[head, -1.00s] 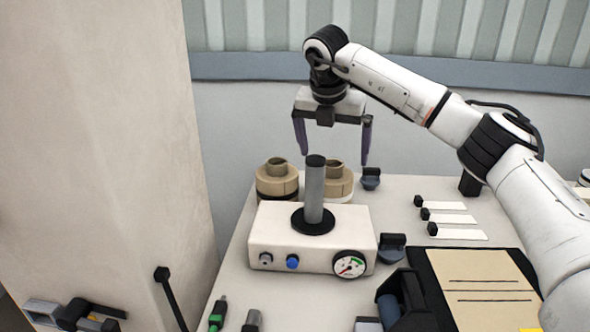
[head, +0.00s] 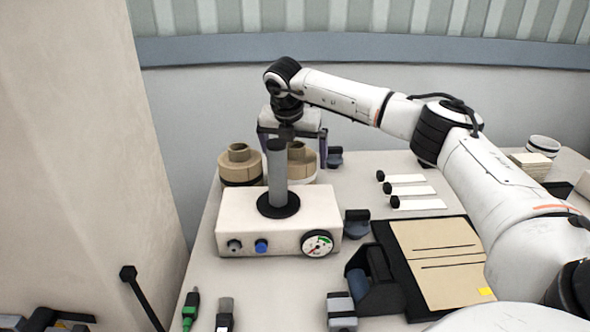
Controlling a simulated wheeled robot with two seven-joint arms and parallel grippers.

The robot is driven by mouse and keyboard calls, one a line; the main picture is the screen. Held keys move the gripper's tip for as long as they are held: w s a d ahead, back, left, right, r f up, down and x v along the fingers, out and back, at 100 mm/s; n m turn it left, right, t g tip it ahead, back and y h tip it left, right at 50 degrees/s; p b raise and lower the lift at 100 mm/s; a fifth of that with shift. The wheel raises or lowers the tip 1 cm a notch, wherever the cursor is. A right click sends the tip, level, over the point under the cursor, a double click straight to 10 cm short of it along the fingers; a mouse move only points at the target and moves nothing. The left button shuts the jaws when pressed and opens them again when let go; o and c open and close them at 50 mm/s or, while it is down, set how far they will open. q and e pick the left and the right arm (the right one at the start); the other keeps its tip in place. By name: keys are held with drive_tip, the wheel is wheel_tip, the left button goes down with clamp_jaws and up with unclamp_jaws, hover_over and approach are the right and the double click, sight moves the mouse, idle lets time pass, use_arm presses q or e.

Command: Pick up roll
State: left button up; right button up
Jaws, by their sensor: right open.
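Two tan kraft rolls stand at the back of the table, behind the unwind unit. The left roll (head: 240,168) shows its core on top. The right roll (head: 306,168) is partly hidden by the grey spindle (head: 278,172) of the white unwind unit (head: 235,222). My right gripper (head: 293,158) is open and points down over the right roll. I cannot tell whether either finger touches the roll. My left gripper is not in view.
A pressure gauge (head: 317,243) is on the unit's front. A kraft sheet (head: 435,255) lies on a black mat to the right. A black dispenser (head: 375,282) and several white strips (head: 410,191) are nearby. A beige pillar (head: 95,140) stands at the left.

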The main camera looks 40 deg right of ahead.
drive_tip(key=shift+w+r, duration=0.1)
drive_tip(key=c, duration=0.9)
